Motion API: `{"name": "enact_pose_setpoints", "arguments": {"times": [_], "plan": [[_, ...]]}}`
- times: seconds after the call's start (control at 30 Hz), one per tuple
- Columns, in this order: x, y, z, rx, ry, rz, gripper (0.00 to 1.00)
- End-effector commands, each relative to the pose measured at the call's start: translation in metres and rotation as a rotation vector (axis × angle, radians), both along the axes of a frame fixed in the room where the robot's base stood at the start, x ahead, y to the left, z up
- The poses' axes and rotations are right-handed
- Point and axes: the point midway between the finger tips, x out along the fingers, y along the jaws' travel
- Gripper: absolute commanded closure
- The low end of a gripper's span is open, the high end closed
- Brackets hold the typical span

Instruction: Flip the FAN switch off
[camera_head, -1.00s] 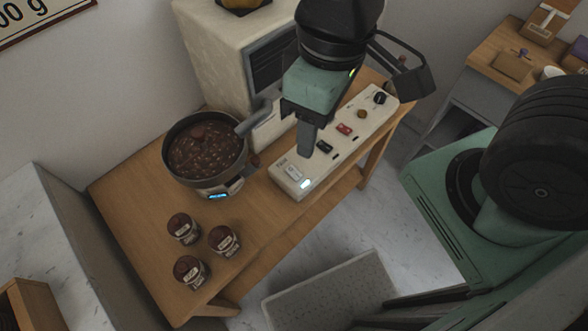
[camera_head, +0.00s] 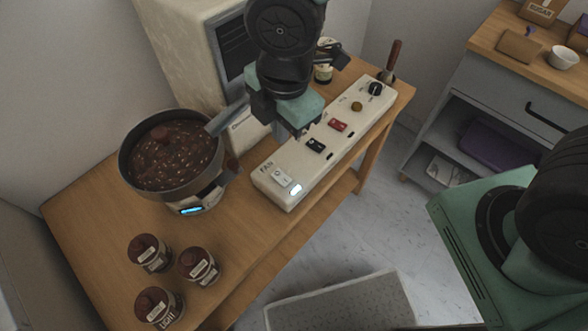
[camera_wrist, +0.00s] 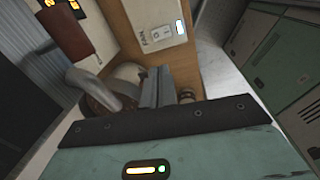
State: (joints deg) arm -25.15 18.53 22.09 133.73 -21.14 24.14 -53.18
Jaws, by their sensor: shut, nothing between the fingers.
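The FAN switch (camera_head: 281,177) is a white rocker at the near end of a long cream control strip (camera_head: 262,186). A lit white indicator (camera_head: 295,190) is beside it. In the wrist view the FAN label and the switch (camera_wrist: 162,27) show at the top, beyond the fingertips. My gripper (camera_head: 283,133) is shut and empty. It is over the back edge of the strip, up and to the right of the FAN switch in the head view, and apart from the switch. Its fingers also show in the wrist view (camera_wrist: 157,88). The fingertips are partly hidden in the head view.
A pan of dark beans (camera_head: 172,152) stands left of the strip, with several small jars (camera_head: 150,252) in front. A black rocker (camera_head: 316,145), red rocker (camera_head: 337,125) and knobs (camera_head: 375,89) lie farther along the strip. A cream machine (camera_head: 180,50) stands behind.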

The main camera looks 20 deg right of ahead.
Motion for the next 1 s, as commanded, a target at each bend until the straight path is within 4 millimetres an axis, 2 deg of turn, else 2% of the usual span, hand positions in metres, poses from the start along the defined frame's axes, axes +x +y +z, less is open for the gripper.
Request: {"name": "enact_pose_setpoints", "arguments": {"times": [0.03,0.1,0.57,0.77,1.0], "plan": [[0.002,0.004,-0.010,0.000,-0.004,0.046,1.00],[0.004,0.006,-0.014,0.000,-0.008,0.089,1.00],[0.005,0.008,-0.019,-0.002,-0.010,0.109,1.00],[0.007,0.009,-0.049,-0.005,-0.007,0.109,1.00],[0.012,0.013,-0.099,-0.005,-0.007,0.109,1.00]]}}
